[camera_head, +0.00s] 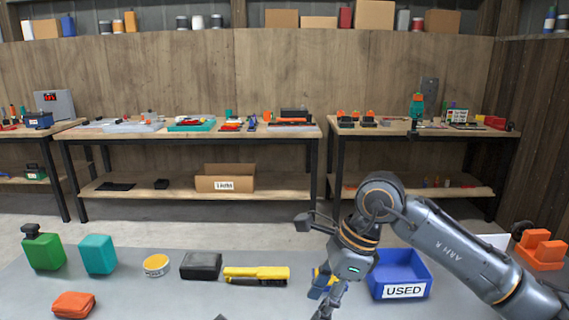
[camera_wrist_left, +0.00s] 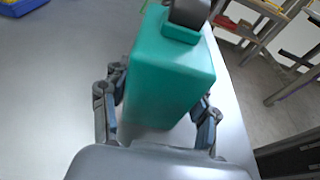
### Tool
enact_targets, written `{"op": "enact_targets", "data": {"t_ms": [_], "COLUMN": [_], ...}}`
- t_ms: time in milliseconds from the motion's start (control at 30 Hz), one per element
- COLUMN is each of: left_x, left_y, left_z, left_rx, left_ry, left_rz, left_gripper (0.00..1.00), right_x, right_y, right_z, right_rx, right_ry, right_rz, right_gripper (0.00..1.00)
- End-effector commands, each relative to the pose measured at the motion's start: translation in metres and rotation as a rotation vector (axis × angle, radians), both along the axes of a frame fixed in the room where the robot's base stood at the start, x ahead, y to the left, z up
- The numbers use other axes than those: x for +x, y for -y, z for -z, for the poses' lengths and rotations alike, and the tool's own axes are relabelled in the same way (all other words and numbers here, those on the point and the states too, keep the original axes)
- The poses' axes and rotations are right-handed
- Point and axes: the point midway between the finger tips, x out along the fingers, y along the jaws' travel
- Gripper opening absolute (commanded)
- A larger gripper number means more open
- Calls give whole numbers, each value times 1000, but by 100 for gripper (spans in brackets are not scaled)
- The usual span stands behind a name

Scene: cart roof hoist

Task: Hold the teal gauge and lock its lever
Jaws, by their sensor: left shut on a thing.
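The teal gauge (camera_wrist_left: 172,75) fills the middle of the left wrist view. It is a blocky teal body with a dark rounded part (camera_wrist_left: 189,12) on top, cut off by the upper edge. My left gripper (camera_wrist_left: 160,118) is shut on it, one finger on each side. No lever can be made out. My left gripper does not show in the head view. My right gripper (camera_head: 328,302) points down over the grey table, beside a blue and yellow item (camera_head: 318,282) that it partly hides. Its fingertips are too unclear to tell open from shut.
On the grey table (camera_head: 180,300) stand a green bottle (camera_head: 43,248), a teal block (camera_head: 97,254), a yellow tin (camera_head: 156,265), a black box (camera_head: 201,265), a yellow brush (camera_head: 256,275), an orange item (camera_head: 74,305) and a blue USED bin (camera_head: 403,291). Benches line the back wall.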

Motion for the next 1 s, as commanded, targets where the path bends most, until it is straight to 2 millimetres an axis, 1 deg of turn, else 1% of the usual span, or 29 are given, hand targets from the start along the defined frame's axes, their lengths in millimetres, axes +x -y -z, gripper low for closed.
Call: {"op": "enact_targets", "data": {"t_ms": [33, 100, 200, 267, 367, 700, 800, 1000], "left_x": [0, 0, 0, 0, 0, 0, 0, 0], "left_y": [-1, -1, -1, -1, -1, -1, -1, -1], "left_z": [0, 1, 1, 1, 0, 0, 0, 0], "left_rx": [1, 1, 1, 1, 1, 1, 1, 1], "left_ry": [-1, -1, -1, -1, -1, -1, -1, -1], "left_rz": [-1, -1, -1, -1, -1, -1, -1, -1], "left_gripper": [30, 30, 30, 30, 30, 30, 30, 30], "right_x": [-2, -4, -5, -6, -6, -6, -6, -6], "right_y": [-10, -17, -23, -25, -29, -45, -49, -53], "right_z": [-10, -17, -20, -18, -8, 34, 43, 52], "right_rx": [5, 9, 9, 10, 10, 10, 10, 10], "right_ry": [1, -2, -4, -5, -6, -5, -4, -4], "right_rz": [-4, -4, -4, -4, -3, -4, -4, -4], "right_gripper": [45, 45, 45, 45, 45, 45, 45, 45]}}
